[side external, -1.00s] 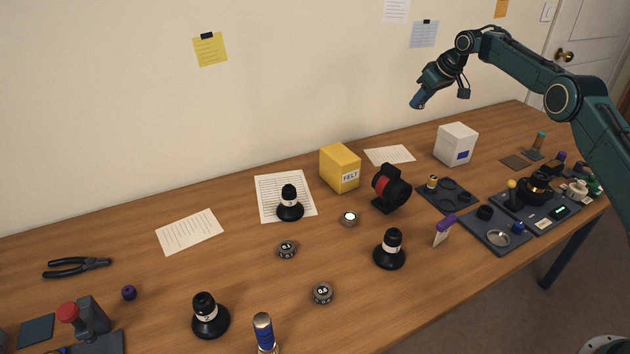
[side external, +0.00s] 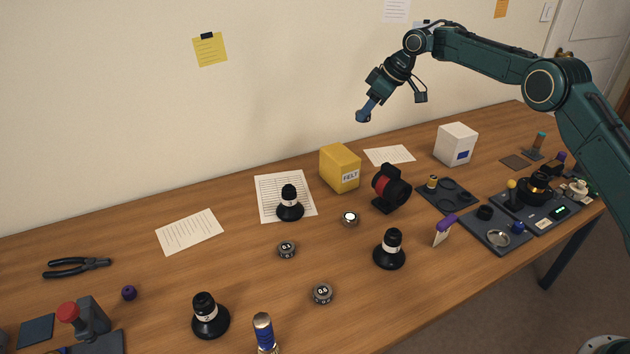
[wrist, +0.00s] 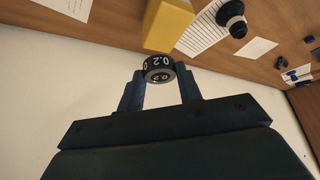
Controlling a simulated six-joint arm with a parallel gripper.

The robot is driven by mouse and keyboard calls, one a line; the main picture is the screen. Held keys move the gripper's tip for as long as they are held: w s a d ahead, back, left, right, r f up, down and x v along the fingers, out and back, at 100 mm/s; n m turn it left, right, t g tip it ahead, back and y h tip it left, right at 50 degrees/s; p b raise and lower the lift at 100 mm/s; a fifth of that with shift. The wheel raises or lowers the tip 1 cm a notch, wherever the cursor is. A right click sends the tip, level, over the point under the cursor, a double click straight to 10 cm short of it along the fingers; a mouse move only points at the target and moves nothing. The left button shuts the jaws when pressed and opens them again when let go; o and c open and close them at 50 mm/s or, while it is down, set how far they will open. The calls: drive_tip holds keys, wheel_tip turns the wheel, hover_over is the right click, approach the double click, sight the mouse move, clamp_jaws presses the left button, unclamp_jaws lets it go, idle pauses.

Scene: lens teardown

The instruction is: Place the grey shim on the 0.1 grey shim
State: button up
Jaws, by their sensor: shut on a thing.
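My gripper (side external: 363,116) is high above the table, left of the white box, with blue fingers pointing down. In the wrist view its fingers are shut on a dark grey round shim (wrist: 159,69) marked 0.2. In the side view this held shim is too small to make out. The 0.1 grey shim (side external: 286,250) lies on the table in the middle, label up, with nothing on it. My gripper is well above it, to its right and farther back.
Another round shim (side external: 322,293), seemingly marked 0.6, lies nearer the front. A small white-topped round piece (side external: 349,218) lies to the right. Black stands (side external: 290,205) (side external: 389,255) (side external: 209,318), a yellow FELT box (side external: 340,168) and a red-black device (side external: 391,188) stand around.

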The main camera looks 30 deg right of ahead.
drive_tip(key=s+a+n+g+y, duration=0.1)
drive_tip(key=s+a+n, duration=0.15)
drive_tip(key=a, duration=0.55)
drive_tip(key=s+a+n+g+y, duration=0.1)
drive_tip(key=s+a+n, duration=0.15)
drive_tip(key=a, duration=0.55)
drive_tip(key=r+n+g, duration=0.2)
drive_tip(key=n, duration=0.2)
hover_over(283, 248)
drive_tip(key=d, duration=0.2)
drive_tip(key=shift+y, duration=0.3)
wheel_tip(283, 248, down, 20)
drive_tip(key=shift+a+f, duration=0.1)
drive_tip(key=shift+f, duration=0.15)
drive_tip(key=shift+s+f, duration=0.1)
drive_tip(key=o, duration=1)
drive_tip(key=shift+d+r, duration=0.3)
drive_tip(key=shift+r, duration=0.35)
drive_tip(key=v, duration=1)
drive_tip(key=shift+d+r, duration=0.2)
drive_tip(key=shift+r, duration=0.2)
